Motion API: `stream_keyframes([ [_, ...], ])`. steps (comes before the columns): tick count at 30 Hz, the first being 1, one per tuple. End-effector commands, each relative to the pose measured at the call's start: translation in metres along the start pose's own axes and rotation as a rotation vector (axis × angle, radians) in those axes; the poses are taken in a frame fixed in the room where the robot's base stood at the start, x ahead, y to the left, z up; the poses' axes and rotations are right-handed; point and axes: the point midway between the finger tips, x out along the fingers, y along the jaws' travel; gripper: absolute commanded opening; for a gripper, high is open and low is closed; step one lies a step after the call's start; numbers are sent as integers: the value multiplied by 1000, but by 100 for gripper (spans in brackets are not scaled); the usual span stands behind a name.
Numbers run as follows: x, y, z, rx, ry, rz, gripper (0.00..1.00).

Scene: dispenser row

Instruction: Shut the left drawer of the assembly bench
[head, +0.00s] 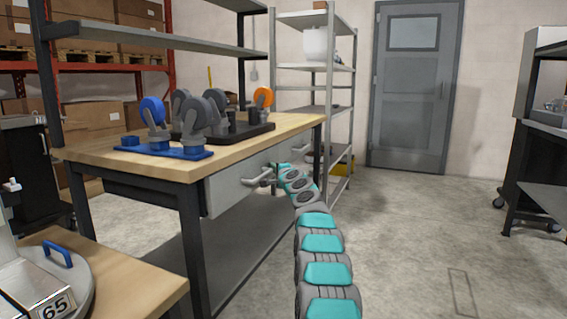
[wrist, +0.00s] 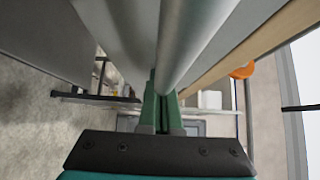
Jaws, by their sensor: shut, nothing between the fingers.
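The assembly bench (head: 240,152) has a wooden top and stands left of centre in the head view. Its left drawer (head: 232,188) has a grey front with a bar handle (head: 258,178); I cannot tell from here how far it stands out. My gripper (head: 283,168) is at the bench front beside this handle, partly hidden by my teal and grey arm. In the wrist view my gripper (wrist: 160,100) has its green fingers together with nothing between them. A pale metal bar (wrist: 196,38) runs close past the fingertips; whether they touch is unclear.
Blue (head: 165,150) and dark (head: 235,132) fixtures with wheels stand on the bench top. A metal shelf unit (head: 315,72) stands behind the bench. The floor (head: 420,235) to the right is clear up to the grey door (head: 415,88).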

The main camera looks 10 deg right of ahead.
Motion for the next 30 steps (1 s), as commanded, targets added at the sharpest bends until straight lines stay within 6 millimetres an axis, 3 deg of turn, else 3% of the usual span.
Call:
stream_keyframes([
  [21, 9, 2, 12, 0, -5, 0, 0],
  [26, 2, 4, 2, 1, -4, 0, 0],
  [30, -10, 4, -18, 1, 5, -5, 0],
])
